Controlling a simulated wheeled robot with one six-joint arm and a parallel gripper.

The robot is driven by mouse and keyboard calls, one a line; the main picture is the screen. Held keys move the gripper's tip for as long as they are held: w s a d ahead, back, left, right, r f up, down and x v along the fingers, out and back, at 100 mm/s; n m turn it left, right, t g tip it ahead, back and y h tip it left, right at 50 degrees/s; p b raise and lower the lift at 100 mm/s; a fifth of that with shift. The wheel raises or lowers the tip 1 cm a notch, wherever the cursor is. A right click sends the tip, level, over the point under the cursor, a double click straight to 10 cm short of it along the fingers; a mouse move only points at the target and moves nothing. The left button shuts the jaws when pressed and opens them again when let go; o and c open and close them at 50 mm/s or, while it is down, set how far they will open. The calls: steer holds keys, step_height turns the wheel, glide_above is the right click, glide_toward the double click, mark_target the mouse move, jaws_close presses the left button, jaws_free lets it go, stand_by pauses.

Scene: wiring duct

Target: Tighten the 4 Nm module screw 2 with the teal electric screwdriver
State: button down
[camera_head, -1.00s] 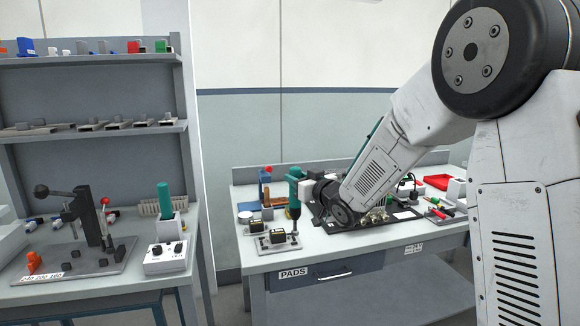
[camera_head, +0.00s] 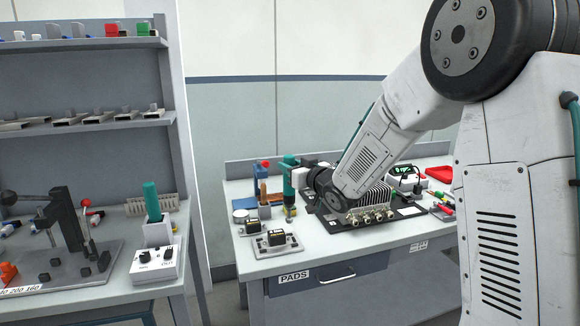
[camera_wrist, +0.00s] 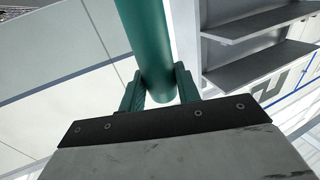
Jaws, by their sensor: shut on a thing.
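My gripper (camera_head: 300,178) is shut on the teal electric screwdriver (camera_head: 289,176), which stands upright above the bench's left part. In the wrist view my gripper (camera_wrist: 160,92) has its two teal fingers on either side of the screwdriver (camera_wrist: 147,40). The screwdriver's lower end appears behind the small black module (camera_head: 277,238) on a metal plate; I cannot tell its exact height. A second small module (camera_head: 252,226) sits just behind. Which screw is the 4 Nm module screw 2 is too small to tell.
A finned block with brass connectors (camera_head: 370,214) sits on a dark mat beneath my arm. Blue and orange items (camera_head: 263,190) stand close to the screwdriver. On the left bench are a teal tool in a white holder (camera_head: 152,203), a control box (camera_head: 158,262) and a lever press (camera_head: 72,230).

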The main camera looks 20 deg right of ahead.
steer(key=shift+a+f, duration=0.1)
steer(key=shift+f, duration=3.15)
steer(key=shift+r, duration=0.1)
steer(key=shift+r, duration=2.9)
